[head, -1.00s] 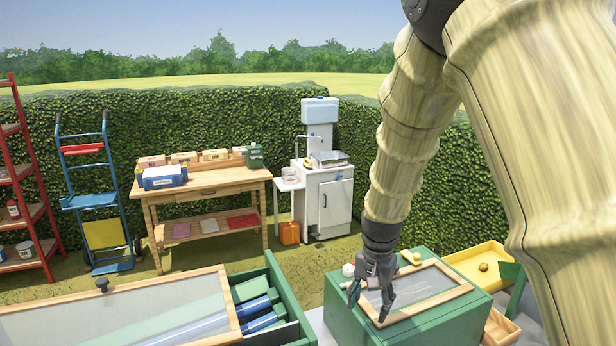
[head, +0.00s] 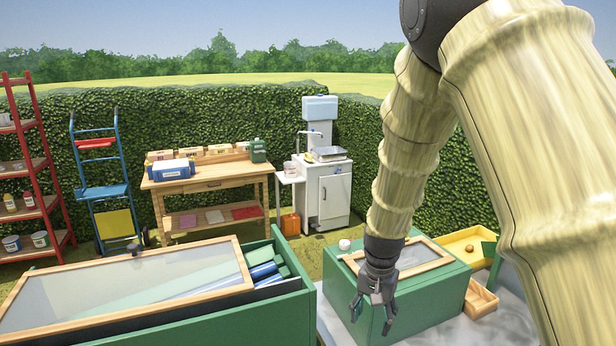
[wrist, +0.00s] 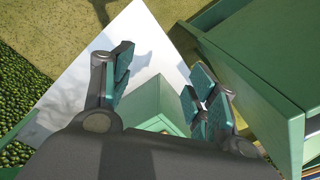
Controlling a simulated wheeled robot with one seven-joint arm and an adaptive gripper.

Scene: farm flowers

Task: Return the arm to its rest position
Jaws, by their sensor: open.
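My gripper (head: 374,302) hangs from my arm, pointing down, in front of the near face of the green box with the wood-framed glass lid (head: 424,257). Its fingers are apart with nothing between them. In the wrist view my gripper (wrist: 160,95) also shows its two teal-padded fingers spread, with a pale surface (wrist: 150,40) and a green box corner beyond them. My arm fills the right side of the head view and hides part of the hedge and the ground behind it.
A large green box with a framed glass lid (head: 60,293) stands on the left, holding blue tubes. A yellow tray (head: 462,240) and a small wooden tray (head: 481,299) lie right of the smaller box. A wooden workbench (head: 205,184) and a white sink unit (head: 328,195) stand behind.

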